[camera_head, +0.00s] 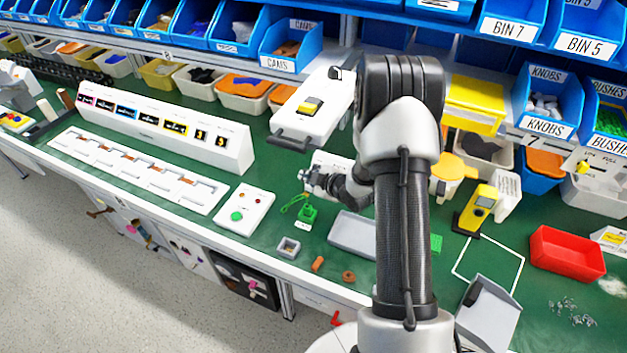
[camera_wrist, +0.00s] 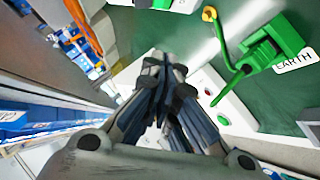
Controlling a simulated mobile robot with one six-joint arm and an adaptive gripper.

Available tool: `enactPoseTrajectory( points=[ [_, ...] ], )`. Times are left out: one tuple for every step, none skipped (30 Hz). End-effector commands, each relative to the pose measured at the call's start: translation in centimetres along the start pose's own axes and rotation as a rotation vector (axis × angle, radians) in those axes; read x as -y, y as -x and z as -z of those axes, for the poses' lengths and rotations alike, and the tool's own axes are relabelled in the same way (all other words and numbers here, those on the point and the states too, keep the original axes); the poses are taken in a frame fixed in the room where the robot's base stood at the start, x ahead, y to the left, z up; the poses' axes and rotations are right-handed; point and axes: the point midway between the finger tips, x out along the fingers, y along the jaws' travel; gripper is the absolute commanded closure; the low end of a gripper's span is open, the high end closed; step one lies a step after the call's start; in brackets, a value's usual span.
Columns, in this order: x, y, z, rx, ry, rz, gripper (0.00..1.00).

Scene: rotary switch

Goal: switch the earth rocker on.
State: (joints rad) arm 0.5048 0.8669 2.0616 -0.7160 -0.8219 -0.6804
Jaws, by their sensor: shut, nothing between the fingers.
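A green block with a green cord (camera_head: 308,213) sits on the green bench mat, just below my gripper in the head view. In the wrist view the same green block (camera_wrist: 270,50) is at the upper right, beside a white label reading EARTH. Its cord runs to a small brass-coloured ring (camera_wrist: 209,14). I cannot make out a separate rocker or its on/off position. My gripper (camera_head: 312,179) is above the bench, apart from the green block. In the wrist view my gripper's fingers (camera_wrist: 165,75) are together and empty, to the left of the block.
A white panel with red and green buttons (camera_head: 245,209) lies left of the block. A white box with a yellow switch and handle (camera_head: 312,107) stands behind. A grey tray (camera_head: 352,234) is to the right. A small grey square holder (camera_head: 288,247) sits in front.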

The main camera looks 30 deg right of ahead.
Motion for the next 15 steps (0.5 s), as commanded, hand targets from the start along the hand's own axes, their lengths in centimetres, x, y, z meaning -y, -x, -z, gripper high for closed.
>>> enactPoseTrajectory(
  points=[
    [0.1,1.7,-0.2,0.007,-0.008,0.000,1.00],
    [0.2,2.4,-0.2,0.007,-0.007,0.000,1.00],
    [0.3,3.3,-0.2,0.006,-0.007,-0.002,1.00],
    [0.6,4.0,-0.2,0.006,-0.007,0.000,1.00],
    [0.7,4.5,-0.2,0.006,-0.006,-0.001,1.00],
    [0.8,5.3,-0.3,0.006,-0.007,-0.002,1.00],
    [0.9,5.9,-0.3,0.006,-0.007,-0.001,1.00],
    [1.1,6.3,-0.3,0.006,-0.006,-0.001,1.00],
    [1.2,6.9,-0.3,0.005,-0.006,-0.001,1.00],
    [1.3,7.2,-0.3,0.005,-0.005,-0.002,1.00],
    [1.4,7.6,-0.3,0.005,-0.005,-0.001,1.00],
    [1.5,7.9,-0.3,0.005,-0.005,-0.001,1.00],
    [1.5,8.1,-0.3,0.004,-0.004,-0.001,1.00],
    [1.6,8.3,-0.3,0.004,-0.004,-0.001,1.00],
    [1.6,8.4,-0.3,0.004,-0.004,0.000,1.00]
  ],
)
